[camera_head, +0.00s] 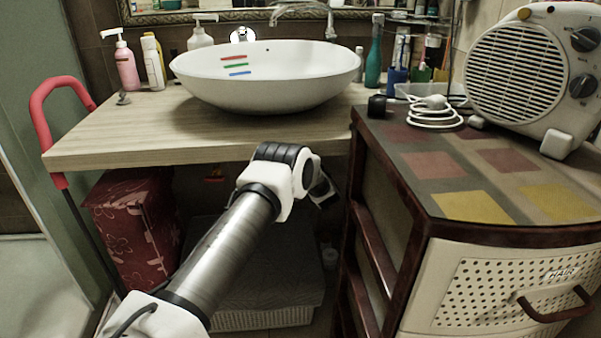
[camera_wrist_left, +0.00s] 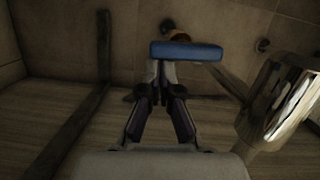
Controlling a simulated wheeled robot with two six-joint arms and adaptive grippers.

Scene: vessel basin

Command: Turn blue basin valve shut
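The blue valve handle (camera_wrist_left: 187,51) shows in the left wrist view as a flat bar lying crosswise, with a brass-coloured fitting (camera_wrist_left: 177,33) behind its left part. My left gripper (camera_wrist_left: 160,74) has its fingertips close together just below the handle's left half. The tips look shut with nothing between them; whether they touch the handle I cannot tell. In the head view my left arm reaches to the counter's front edge, and my left gripper (camera_head: 324,190) shows only in part below it. The blue handle is hidden there. My right gripper is not in view.
A shiny chrome pipe (camera_wrist_left: 283,100) stands close to the right of the handle. The wooden counter (camera_head: 110,140) carries the white basin (camera_head: 265,85). A drawer cabinet (camera_head: 420,190) stands to the right, a red patterned box (camera_head: 135,225) and a grey bin (camera_head: 265,290) below.

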